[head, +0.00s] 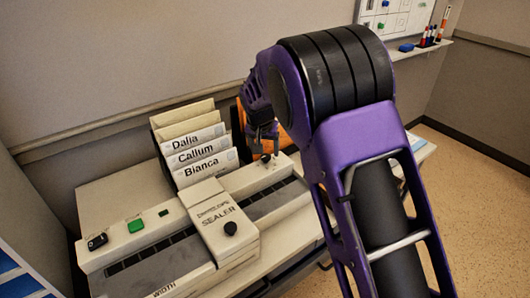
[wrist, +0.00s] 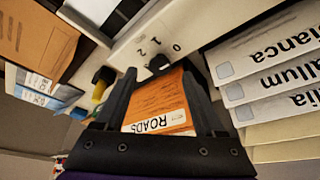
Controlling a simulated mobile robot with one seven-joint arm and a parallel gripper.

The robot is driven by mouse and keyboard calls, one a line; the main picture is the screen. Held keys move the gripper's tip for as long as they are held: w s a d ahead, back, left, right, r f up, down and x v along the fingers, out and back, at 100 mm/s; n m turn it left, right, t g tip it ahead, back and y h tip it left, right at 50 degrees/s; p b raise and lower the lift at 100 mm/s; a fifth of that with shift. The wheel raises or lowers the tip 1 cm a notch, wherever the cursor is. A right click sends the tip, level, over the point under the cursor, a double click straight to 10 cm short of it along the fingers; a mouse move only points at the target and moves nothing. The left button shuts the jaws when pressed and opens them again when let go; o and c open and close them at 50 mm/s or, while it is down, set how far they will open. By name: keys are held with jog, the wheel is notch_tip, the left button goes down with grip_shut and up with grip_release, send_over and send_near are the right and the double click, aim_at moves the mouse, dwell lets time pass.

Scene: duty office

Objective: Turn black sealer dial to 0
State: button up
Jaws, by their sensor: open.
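The black dial (wrist: 158,63) sits on the pale sealer panel, beside the printed marks 2, 1 and 0. In the wrist view it lies between and just beyond my fingertips. I cannot tell which mark it points to. The long cream sealer (head: 215,222) stands on the table in the head view. My gripper (head: 264,146) is over its far right end, with the dial (head: 266,158) close below and partly hidden. In the wrist view my gripper (wrist: 160,76) is open, with a finger on each side of the dial. Contact is not clear.
Folders labelled Dalia, Callum and Bianca (head: 205,165) stand close behind the sealer.

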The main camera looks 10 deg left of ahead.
jog(key=p+v, duration=0.1)
jog(key=v, duration=1.4)
